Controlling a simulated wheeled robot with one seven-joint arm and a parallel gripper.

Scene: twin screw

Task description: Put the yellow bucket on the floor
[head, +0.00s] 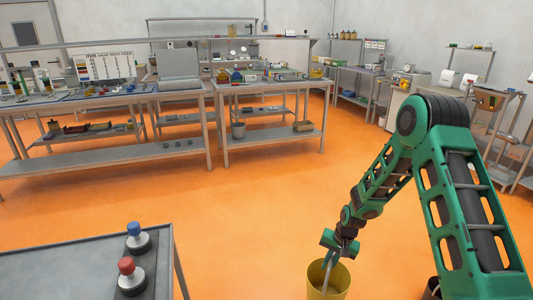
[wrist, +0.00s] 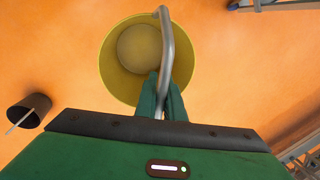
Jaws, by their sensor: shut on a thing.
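The yellow bucket (head: 327,281) is at the bottom of the head view, below the end of my green arm. In the wrist view the yellow bucket (wrist: 112,62) shows from above, with its round inner bottom visible and its grey metal handle standing up across it. My gripper (wrist: 162,98) is shut on the handle; in the head view my gripper (head: 328,258) is right over the bucket's rim. The bucket's base is cut off in the head view, so I cannot tell whether it touches the floor.
Orange floor (head: 250,210) is open around the bucket. A grey table (head: 60,262) with a blue-topped and a red-topped knob stands at the lower left. A dark cylindrical container (wrist: 30,110) is left of the bucket in the wrist view. Workbenches (head: 190,158) stand at the back.

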